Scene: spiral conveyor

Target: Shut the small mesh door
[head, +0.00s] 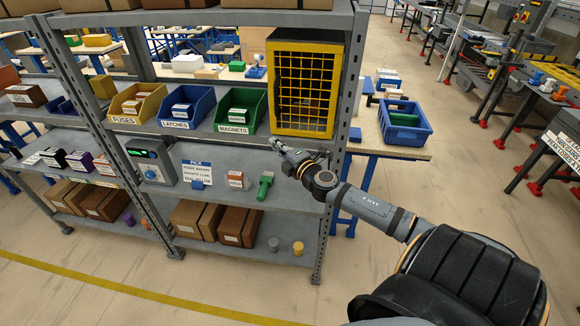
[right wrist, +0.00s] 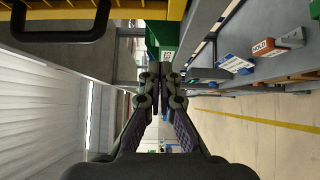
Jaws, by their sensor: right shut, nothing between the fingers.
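The small mesh door (head: 303,90) is a yellow frame with a yellow grid on the front of a dark box at the right end of the upper shelf. It looks flush or nearly flush with the box; I cannot tell whether it is fully shut. In the right wrist view a yellow edge (right wrist: 150,14) and a black bar handle (right wrist: 60,36) show at the top left. My right gripper (head: 279,149) is below the door's lower left corner, at the shelf front. Its fingers (right wrist: 158,76) are together and empty. My left gripper is not in view.
A green MAGNETS bin (head: 240,113) stands left of the door, then blue and yellow bins. A HOLD box (head: 235,179) and a sign (head: 198,172) are on the shelf below. A shelf post (head: 340,115) stands right, with a blue crate (head: 405,122) beyond.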

